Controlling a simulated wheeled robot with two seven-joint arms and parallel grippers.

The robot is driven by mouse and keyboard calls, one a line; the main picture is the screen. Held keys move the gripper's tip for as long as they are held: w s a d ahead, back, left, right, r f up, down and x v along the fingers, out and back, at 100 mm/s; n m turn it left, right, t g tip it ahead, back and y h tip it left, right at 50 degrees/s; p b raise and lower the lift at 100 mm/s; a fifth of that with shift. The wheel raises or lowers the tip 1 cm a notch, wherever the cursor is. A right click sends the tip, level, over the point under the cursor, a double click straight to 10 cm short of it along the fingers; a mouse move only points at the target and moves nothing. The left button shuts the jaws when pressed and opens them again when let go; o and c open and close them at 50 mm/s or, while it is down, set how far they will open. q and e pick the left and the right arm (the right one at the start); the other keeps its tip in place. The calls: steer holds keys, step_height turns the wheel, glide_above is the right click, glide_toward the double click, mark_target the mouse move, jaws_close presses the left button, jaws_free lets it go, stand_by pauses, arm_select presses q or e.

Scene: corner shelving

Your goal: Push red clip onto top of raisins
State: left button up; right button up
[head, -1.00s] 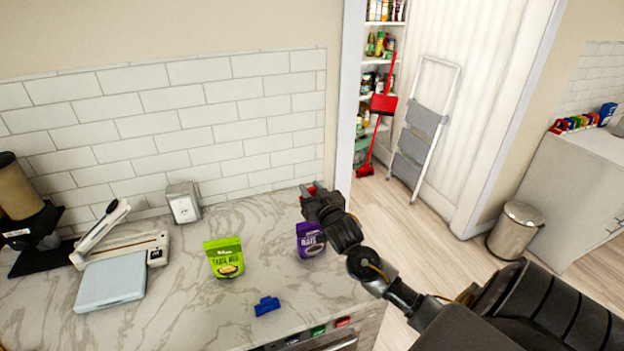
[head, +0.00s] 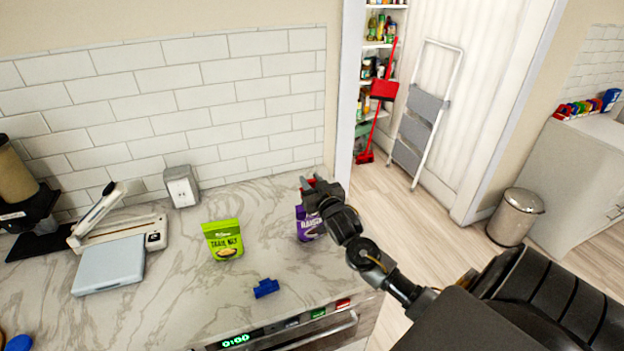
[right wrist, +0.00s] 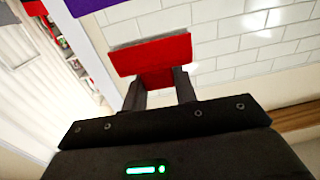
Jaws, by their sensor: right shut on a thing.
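The raisins bag (head: 308,225) is purple and stands upright on the marble counter, partly hidden by my right arm. My right gripper (head: 309,187) is just above the bag in the head view. In the right wrist view the red clip (right wrist: 152,56) is wide and clear between the fingers of my right gripper (right wrist: 160,88). A purple strip of the raisins bag (right wrist: 82,6) shows at the top left, apart from the clip in that picture. My left gripper is not in view.
A green trail mix bag (head: 224,241) stands left of the raisins, with a blue clip (head: 265,288) lying in front. The tiled wall (head: 220,90) closes off the back.

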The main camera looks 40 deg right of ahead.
steer(key=shift+f+b, duration=0.35)
steer(key=shift+f, duration=0.6)
steer(key=shift+p, duration=0.7)
stand_by(0.9)
steer(key=shift+f+b, duration=0.95)
steer(key=shift+f, duration=0.6)
steer(key=o, duration=1)
